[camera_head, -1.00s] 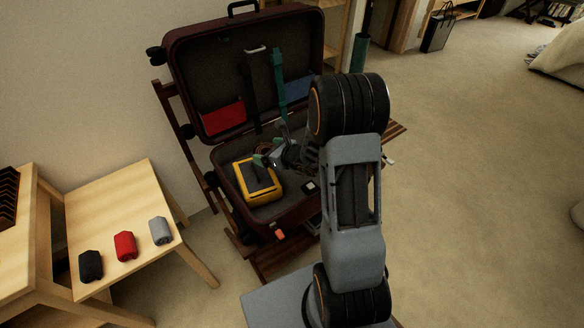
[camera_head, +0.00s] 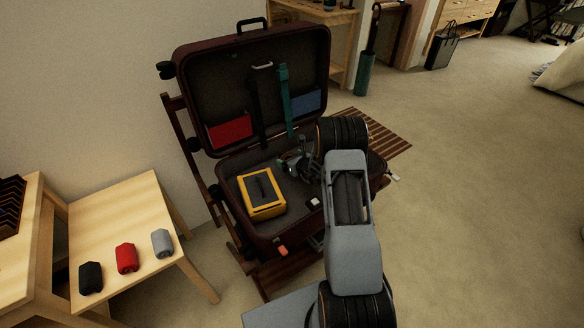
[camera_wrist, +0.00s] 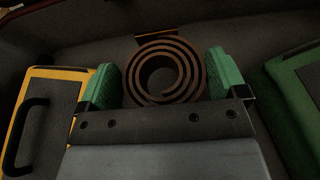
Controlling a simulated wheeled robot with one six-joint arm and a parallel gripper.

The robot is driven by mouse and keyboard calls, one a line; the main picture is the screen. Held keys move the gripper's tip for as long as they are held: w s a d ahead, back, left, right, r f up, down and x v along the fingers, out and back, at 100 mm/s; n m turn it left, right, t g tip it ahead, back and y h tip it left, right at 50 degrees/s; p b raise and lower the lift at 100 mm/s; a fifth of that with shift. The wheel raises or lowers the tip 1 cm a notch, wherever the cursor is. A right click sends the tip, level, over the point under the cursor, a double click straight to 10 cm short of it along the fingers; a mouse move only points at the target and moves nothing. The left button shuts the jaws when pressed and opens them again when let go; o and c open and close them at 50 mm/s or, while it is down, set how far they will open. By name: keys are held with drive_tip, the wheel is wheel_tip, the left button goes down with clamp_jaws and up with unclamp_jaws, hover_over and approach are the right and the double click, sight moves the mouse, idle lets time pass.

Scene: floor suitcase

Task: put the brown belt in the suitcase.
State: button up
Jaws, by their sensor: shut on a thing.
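The open dark red suitcase (camera_head: 221,85) lies on a low wooden rack, its lid raised at the back. My gripper (camera_wrist: 163,80) is shut on the brown belt (camera_wrist: 190,70), a flat spiral coil held between its two green fingers. In the head view my gripper (camera_head: 294,164) is low inside the back right part of the suitcase base. The belt is too small and covered to make out there. I cannot tell whether the belt touches the suitcase floor.
A yellow and grey case (camera_head: 263,193) lies in the base left of my gripper. A green-edged item (camera_wrist: 291,112) is close on the right in the wrist view. Black, red and grey rolls lie on a wooden table (camera_head: 120,215) at the left.

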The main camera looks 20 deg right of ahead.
drive_tip(key=shift+w+d+f, duration=0.3)
drive_tip(key=shift+w+f, duration=0.05)
drive_tip(key=shift+f, duration=0.25)
drive_tip(key=shift+w+d+f, duration=0.3)
drive_tip(key=shift+f, duration=0.25)
drive_tip(key=shift+f+b, duration=0.35)
drive_tip(key=shift+f, duration=1.1)
drive_tip(key=shift+f+b, duration=0.25)
drive_tip(key=shift+b, duration=0.05)
drive_tip(key=o, duration=0.7)
drive_tip(key=shift+r, duration=0.1)
